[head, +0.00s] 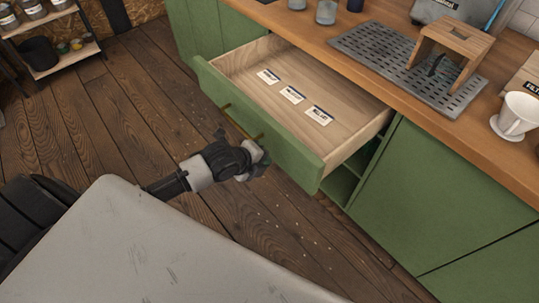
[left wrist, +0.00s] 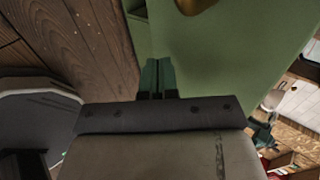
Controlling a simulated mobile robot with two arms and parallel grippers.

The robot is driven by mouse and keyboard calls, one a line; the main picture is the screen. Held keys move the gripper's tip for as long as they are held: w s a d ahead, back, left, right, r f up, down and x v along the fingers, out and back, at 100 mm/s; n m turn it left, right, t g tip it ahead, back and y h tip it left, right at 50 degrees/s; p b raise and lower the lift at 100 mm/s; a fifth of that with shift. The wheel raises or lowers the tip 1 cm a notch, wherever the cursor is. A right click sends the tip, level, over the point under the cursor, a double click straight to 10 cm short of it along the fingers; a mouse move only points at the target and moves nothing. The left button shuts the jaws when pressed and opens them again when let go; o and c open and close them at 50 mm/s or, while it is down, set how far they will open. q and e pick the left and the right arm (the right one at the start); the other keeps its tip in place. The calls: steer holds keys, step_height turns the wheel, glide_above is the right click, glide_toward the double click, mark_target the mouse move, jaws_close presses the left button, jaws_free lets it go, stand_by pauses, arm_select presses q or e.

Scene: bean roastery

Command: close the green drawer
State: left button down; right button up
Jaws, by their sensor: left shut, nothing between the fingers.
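The green drawer (head: 255,140) stands pulled out from the green counter in the head view. Three small labelled cards (head: 292,95) lie on its pale wooden floor. My left gripper (head: 262,160) is at the drawer front, just below the right end of the handle. In the left wrist view its shut fingers (left wrist: 157,76) point at the green drawer front (left wrist: 235,60), with nothing between them. I cannot tell if they touch it. Part of the brass handle (left wrist: 197,5) shows at the top edge. My right gripper is out of view.
The wooden countertop (head: 330,50) above the drawer holds a grey drip tray (head: 375,55), a wooden stand (head: 455,45), a white cup (head: 516,116) and glasses. A shelf rack (head: 62,62) stands at the upper left.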

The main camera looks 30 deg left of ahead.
arm_select(q)
steer(key=shift+w+d, duration=0.25)
steer(key=shift+w, duration=0.3)
steer(key=shift+w+d, duration=0.2)
steer(key=shift+w, duration=0.35)
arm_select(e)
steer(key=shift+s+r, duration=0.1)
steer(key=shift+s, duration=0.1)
